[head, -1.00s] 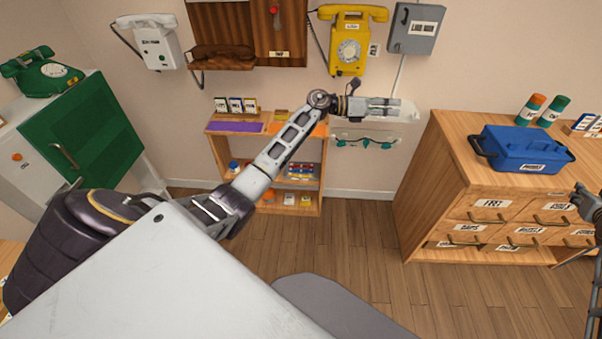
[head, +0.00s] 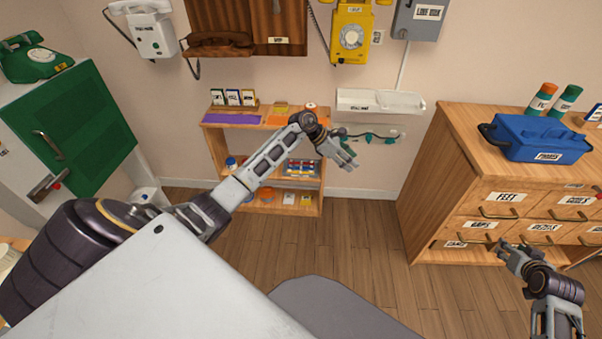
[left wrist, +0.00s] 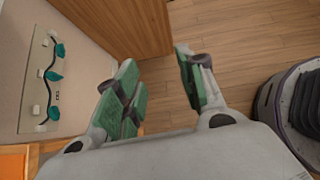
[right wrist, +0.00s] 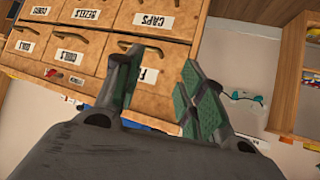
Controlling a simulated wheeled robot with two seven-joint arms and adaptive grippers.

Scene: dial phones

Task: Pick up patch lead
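The patch lead (head: 372,136) looks like a dark cord with green pieces along it, hung on a pale wall panel below the white shelf. It also shows at the left of the left wrist view (left wrist: 53,75) and small in the right wrist view (right wrist: 246,97). My left gripper (head: 347,158) is in front of and slightly below the lead's left end, apart from it in the left wrist view. Its green-padded fingers are spread and empty. My right gripper (head: 510,252) is in front of the drawers, with its fingers apart and nothing between them.
A white shelf (head: 380,101) sits above the lead. A wooden shelf unit (head: 265,205) with small goods stands to the left. A drawer cabinet (head: 425,185) with a blue toolbox (head: 540,138) stands to the right. Open wooden floor (head: 350,235) lies between them.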

